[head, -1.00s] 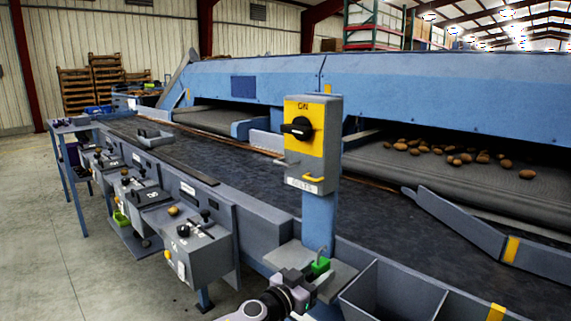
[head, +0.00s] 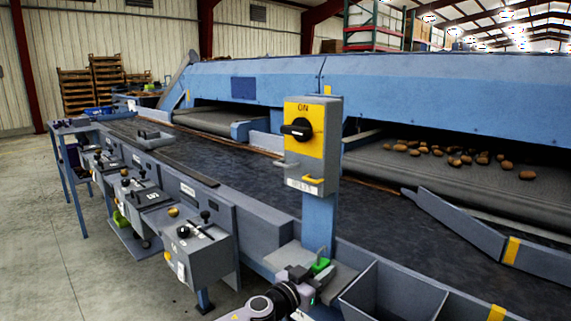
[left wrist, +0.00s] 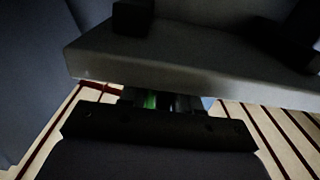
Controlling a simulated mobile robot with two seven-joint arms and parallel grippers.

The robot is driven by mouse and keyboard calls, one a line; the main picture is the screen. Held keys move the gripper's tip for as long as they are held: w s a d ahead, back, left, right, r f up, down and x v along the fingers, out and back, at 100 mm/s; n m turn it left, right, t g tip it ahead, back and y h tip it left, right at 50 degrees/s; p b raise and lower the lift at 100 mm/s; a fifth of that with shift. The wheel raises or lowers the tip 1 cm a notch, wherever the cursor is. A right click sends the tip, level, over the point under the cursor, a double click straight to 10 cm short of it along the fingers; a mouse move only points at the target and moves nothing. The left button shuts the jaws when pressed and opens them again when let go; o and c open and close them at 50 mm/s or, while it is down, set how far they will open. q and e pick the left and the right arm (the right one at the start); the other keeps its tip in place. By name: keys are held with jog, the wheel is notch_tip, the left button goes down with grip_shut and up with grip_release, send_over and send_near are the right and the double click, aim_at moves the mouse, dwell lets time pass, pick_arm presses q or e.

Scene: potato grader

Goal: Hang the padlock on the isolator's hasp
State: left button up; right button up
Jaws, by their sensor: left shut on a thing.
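The green padlock (head: 321,266) is low on the grey shelf at the foot of the blue post. My left gripper (head: 309,274) is shut on it, and the dark fingers hide part of its body. Its shackle is hard to make out. In the left wrist view a sliver of the green padlock (left wrist: 150,101) shows between the dark finger parts; the rest is hidden. The isolator (head: 312,145) is a yellow and grey box above on the post, with a black rotary handle and a yellow loop (head: 313,180) low on its front. The padlock is well below it.
An open grey bin (head: 395,292) stands right of the shelf (head: 285,258). Grey control boxes (head: 195,245) line the conveyor's near side at left. The dark belt (head: 245,165) runs behind the post. Potatoes (head: 455,160) lie on the far belt at right.

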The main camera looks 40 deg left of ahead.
pick_arm(q)
jog(key=shift+r+p, duration=0.85)
jog(key=shift+r, duration=0.15)
jog(key=shift+s, duration=0.1)
jog(key=shift+s+a, duration=0.15)
jog(key=shift+s, duration=2.15)
jog(key=s, duration=0.4)
jog(key=shift+s+a, duration=0.1)
jog(key=shift+a, duration=0.1)
